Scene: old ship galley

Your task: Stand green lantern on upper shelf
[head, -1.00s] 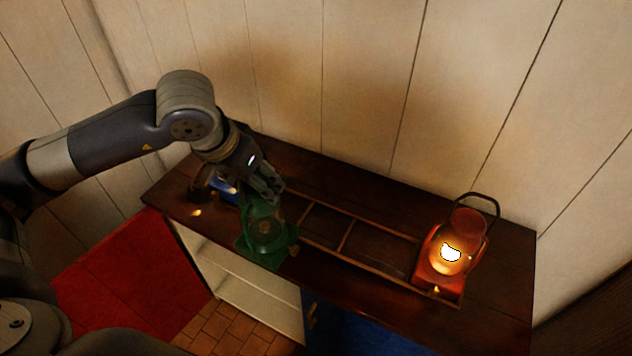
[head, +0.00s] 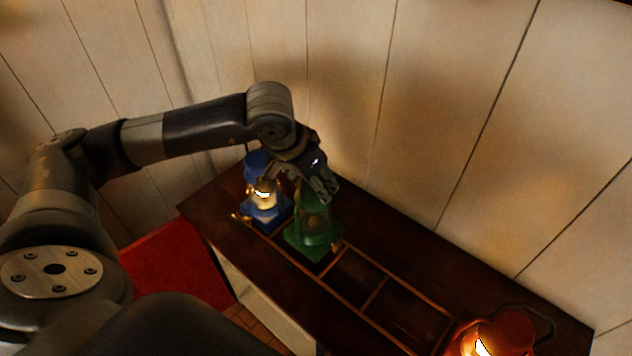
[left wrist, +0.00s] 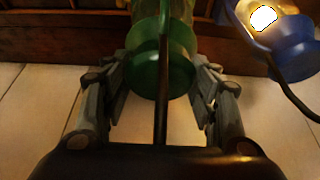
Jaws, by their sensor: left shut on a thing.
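The green lantern (head: 313,232) hangs upright from my left gripper (head: 318,186), at the rack compartment to the right of the blue lantern. I cannot tell whether its base touches the rack. In the left wrist view, the fingers of my left gripper (left wrist: 160,76) are on both sides of the green lantern's top (left wrist: 160,58), with its thin handle running between them. The upper shelf cannot be made out now; only a pale strip of the cabinet front (head: 262,312) shows below the dark top. My right gripper is out of view.
A lit blue lantern (head: 258,168) stands close to the left of the green one. The wooden rack (head: 359,306) has empty compartments between. A plank wall (head: 440,120) rises behind; a red mat (head: 175,265) lies left.

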